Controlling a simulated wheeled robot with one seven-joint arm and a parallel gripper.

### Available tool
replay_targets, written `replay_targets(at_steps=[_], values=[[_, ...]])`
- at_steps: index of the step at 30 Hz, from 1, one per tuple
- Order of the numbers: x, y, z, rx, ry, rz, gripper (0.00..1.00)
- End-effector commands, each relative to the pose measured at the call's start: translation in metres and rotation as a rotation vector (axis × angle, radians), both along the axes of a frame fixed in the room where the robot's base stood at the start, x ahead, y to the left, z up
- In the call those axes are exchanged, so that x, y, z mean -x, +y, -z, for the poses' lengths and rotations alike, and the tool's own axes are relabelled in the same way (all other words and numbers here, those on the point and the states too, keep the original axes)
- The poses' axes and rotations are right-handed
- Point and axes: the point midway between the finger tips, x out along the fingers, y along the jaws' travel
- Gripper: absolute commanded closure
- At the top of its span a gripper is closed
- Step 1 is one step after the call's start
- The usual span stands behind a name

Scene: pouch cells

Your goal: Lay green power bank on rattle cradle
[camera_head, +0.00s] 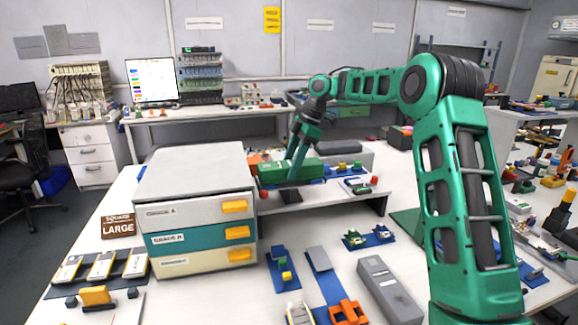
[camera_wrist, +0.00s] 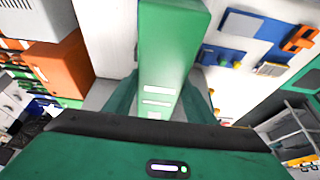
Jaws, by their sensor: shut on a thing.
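The green power bank (camera_head: 272,172) is a long green block at the raised back shelf, right of the drawer unit. In the wrist view, the green power bank (camera_wrist: 172,45) runs up from between the fingers, with pale label marks near me. My gripper (camera_head: 295,172) reaches down onto it and is shut on it; the fingers of my gripper (camera_wrist: 165,92) lie on both sides in the wrist view. Whether the power bank touches the surface under it is hard to tell. I cannot tell for sure which thing is the rattle cradle; an orange open frame (camera_head: 348,313) stands at the front of the table.
A three-drawer unit (camera_head: 195,200) with orange handles stands left of my gripper. Small parts on blue mats (camera_head: 318,259) and a long grey box (camera_head: 388,288) lie in front. A grey box (camera_head: 350,153) is behind right. An orange box (camera_wrist: 55,65) is close by.

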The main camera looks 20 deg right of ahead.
Motion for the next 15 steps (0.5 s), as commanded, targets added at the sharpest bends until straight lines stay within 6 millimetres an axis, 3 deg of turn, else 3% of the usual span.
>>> replay_targets(at_steps=[15], values=[[0.0000, 0.0003, 0.0102, 0.000, -0.002, -0.001, 0.84]])
